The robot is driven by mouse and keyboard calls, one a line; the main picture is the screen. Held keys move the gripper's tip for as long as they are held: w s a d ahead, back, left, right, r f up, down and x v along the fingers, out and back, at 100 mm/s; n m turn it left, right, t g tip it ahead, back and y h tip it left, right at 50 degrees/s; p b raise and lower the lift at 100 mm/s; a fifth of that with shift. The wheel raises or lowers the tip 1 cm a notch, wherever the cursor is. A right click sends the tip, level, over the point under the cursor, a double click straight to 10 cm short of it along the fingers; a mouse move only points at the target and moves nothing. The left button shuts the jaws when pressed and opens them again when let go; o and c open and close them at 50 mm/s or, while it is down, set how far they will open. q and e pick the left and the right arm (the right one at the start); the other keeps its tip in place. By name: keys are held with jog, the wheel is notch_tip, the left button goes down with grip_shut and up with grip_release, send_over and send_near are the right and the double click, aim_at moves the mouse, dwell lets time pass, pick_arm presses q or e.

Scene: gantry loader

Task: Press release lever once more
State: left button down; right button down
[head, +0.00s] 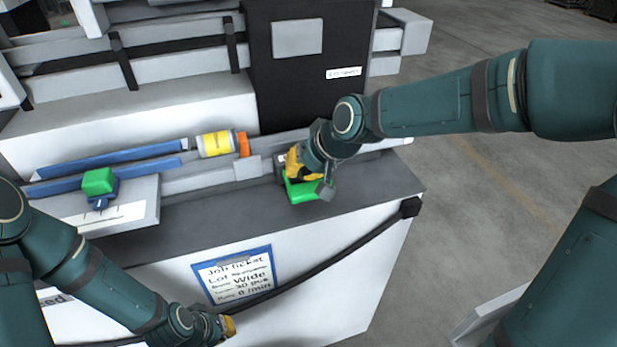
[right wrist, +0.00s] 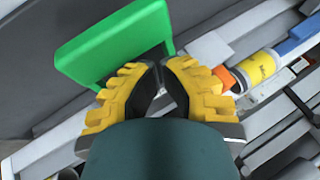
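The release lever is most likely the green paddle (head: 303,192) at the right end of the grey rail on the machine's front ledge. It also shows in the right wrist view (right wrist: 85,48), just beyond the fingertips. My right gripper (head: 296,164) is over the paddle's back edge and hides part of it. Its yellow fingers (right wrist: 163,72) look drawn together with only a narrow gap and nothing clear between them. I cannot tell whether they touch the paddle. My left gripper (head: 229,326) hangs low in front of the machine, below the job ticket, and its fingers are mostly hidden.
A yellow-labelled cylinder with an orange end (head: 216,144) lies on the rail left of my right gripper. A green block (head: 98,181) on a blue mount sits further left, by blue rails (head: 110,160). A job ticket (head: 236,277) hangs on the front panel. A black cable crosses below.

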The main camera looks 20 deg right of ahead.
jog(key=shift+f+b, duration=0.45)
jog(key=shift+f, duration=0.2)
dwell(0.3)
jog(key=shift+r, duration=0.2)
jog(key=shift+r+p, duration=1.1)
jog(key=shift+r, duration=0.35)
notch_tip(320, 180, up, 5)
jog(key=p, duration=0.3)
jog(key=shift+w, duration=0.1)
dwell(0.4)
